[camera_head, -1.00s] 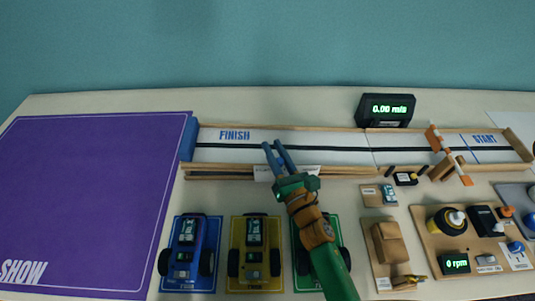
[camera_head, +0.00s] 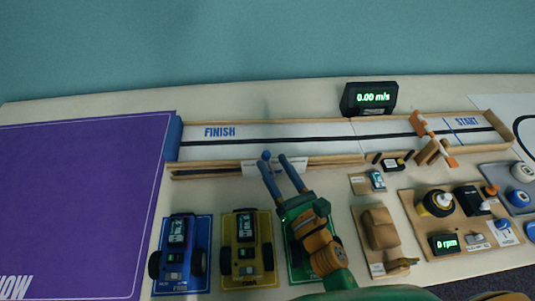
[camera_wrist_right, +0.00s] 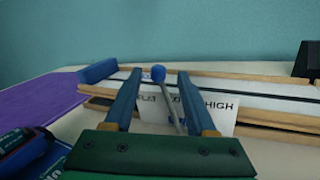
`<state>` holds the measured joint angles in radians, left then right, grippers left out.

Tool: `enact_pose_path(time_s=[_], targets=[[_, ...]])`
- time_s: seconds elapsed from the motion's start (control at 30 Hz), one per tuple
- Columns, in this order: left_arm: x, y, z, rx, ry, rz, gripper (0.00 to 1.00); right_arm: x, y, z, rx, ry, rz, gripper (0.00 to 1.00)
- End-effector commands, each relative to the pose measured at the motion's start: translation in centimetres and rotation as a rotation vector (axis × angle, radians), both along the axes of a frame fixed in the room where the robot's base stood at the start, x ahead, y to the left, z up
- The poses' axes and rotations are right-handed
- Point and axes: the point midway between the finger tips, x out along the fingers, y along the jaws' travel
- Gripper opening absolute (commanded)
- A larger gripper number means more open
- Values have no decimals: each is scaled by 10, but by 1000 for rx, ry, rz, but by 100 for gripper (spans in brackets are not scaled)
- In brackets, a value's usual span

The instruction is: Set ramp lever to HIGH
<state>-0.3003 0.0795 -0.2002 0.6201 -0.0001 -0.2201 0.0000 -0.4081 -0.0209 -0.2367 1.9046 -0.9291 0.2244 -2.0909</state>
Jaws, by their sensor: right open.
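The ramp lever has a blue ball knob (camera_head: 266,155) on a grey shaft and stands at the front side of the track. In the right wrist view the knob (camera_wrist_right: 158,73) leans left, towards the FLAT end of the white label card (camera_wrist_right: 222,112), which reads HIGH at its right. My right gripper (camera_head: 273,161) is open, its two blue fingers pointing at the lever. In the wrist view the knob and shaft appear between the fingers; I cannot tell whether either finger touches. The lever's foot is partly hidden. My left gripper is not in view.
The wooden-walled track (camera_head: 300,132) runs behind the lever. A speed display (camera_head: 369,98) reads 0.00 m/s. Blue (camera_head: 178,256) and yellow (camera_head: 247,252) cars stand in front; a green one is partly under my arm. A purple mat (camera_head: 75,205) lies left, several control boards right.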

Motion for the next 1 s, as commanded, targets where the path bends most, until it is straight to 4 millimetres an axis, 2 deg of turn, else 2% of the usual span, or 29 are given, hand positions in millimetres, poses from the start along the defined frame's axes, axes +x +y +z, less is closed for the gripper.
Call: enact_pose_path(time_s=[0.2, 0.23, 0.33, 0.4, 0.43, 0.5, 0.6, 0.67, 0.77, 1.0], targets=[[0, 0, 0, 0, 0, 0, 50, -2, -1, 0, -1, 0, 0, 56], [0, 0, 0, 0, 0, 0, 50, -2, -1, 0, 0, 0, 0, 51], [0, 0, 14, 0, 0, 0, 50, -12, 3, 4, 91, 78, 16, 24], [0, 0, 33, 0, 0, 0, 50, -32, 11, 6, 270, 222, 34, 5], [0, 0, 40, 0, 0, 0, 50, -41, 14, 5, 355, 291, 38, 0], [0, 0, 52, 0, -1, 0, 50, -61, 20, 4, 539, 431, 35, 0], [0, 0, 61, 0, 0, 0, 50, -81, 26, 1, 728, 568, 18, 0], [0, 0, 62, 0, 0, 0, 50, -85, 28, -1, 784, 605, 11, 0], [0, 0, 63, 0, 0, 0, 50, -77, 32, -4, 807, 616, 8, 0], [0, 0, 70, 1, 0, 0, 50, -31, 53, -13, 806, 612, 10, 0]])
